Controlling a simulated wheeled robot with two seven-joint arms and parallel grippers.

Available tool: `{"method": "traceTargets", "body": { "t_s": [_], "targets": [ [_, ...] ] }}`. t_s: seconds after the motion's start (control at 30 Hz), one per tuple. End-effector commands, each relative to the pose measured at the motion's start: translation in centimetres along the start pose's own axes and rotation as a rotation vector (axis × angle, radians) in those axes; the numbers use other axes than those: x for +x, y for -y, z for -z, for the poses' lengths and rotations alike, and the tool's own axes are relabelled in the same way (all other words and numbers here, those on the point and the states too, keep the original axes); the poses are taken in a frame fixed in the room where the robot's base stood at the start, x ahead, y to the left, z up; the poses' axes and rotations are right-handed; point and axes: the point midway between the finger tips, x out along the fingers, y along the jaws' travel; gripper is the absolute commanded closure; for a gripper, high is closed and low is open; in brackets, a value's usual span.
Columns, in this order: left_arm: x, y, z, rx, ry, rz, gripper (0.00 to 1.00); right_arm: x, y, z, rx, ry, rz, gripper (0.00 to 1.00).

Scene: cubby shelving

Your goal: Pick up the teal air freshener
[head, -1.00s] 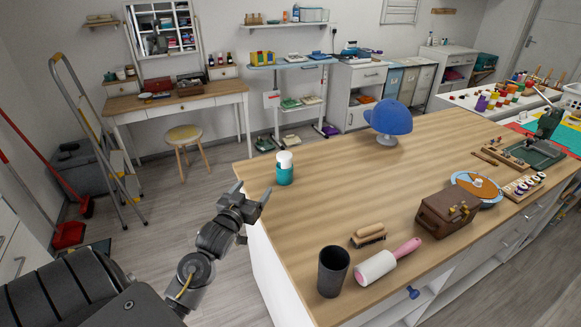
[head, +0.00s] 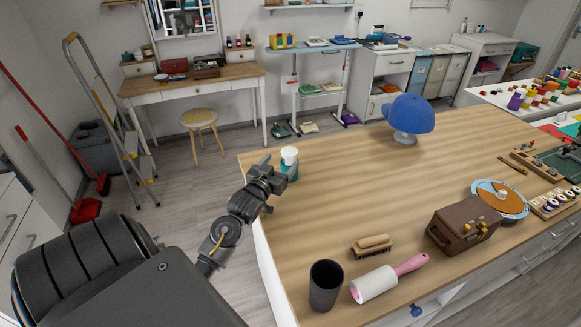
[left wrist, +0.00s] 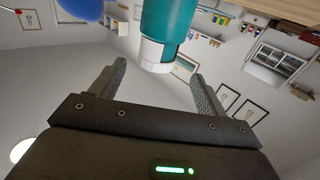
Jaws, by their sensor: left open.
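The teal air freshener (head: 291,171) with a white cap stands upright at the left end of the wooden worktop. My left gripper (head: 276,170) is right beside it in the head view and partly covers its left side. My right gripper is not in view.
On the wooden worktop (head: 340,200), a blue cap on a stand (head: 408,115) is at the back. A dark cup (head: 325,285), a brush (head: 372,245), a lint roller (head: 388,279) and a brown box (head: 462,223) are near the front. The middle is clear.

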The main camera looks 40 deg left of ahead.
Motion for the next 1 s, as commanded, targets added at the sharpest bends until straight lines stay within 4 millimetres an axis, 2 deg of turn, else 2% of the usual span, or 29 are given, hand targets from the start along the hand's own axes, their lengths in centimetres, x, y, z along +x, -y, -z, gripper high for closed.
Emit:
{"method": "traceTargets", "body": {
  "t_s": [0.1,0.33,0.53,0.67,0.97,1.0],
  "targets": [
    [1.2,-0.1,0.1,0.0,0.001,-0.002,0.25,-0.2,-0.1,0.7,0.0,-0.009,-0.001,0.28],
    [1.9,-0.4,0.1,0.0,0.001,-0.004,0.25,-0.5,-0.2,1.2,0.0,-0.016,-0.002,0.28],
    [4.9,-0.6,0.2,-0.001,0.0,-0.004,0.25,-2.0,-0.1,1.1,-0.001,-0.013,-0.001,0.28],
    [6.3,-0.6,0.0,0.001,0.0,-0.004,0.25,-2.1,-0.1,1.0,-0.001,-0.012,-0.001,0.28],
    [6.7,-0.6,-0.2,0.001,0.001,-0.004,0.25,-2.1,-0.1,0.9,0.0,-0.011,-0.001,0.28],
    [6.7,-0.6,-0.2,0.001,0.001,-0.004,0.3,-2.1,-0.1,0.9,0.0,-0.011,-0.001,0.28]
  ]
}}
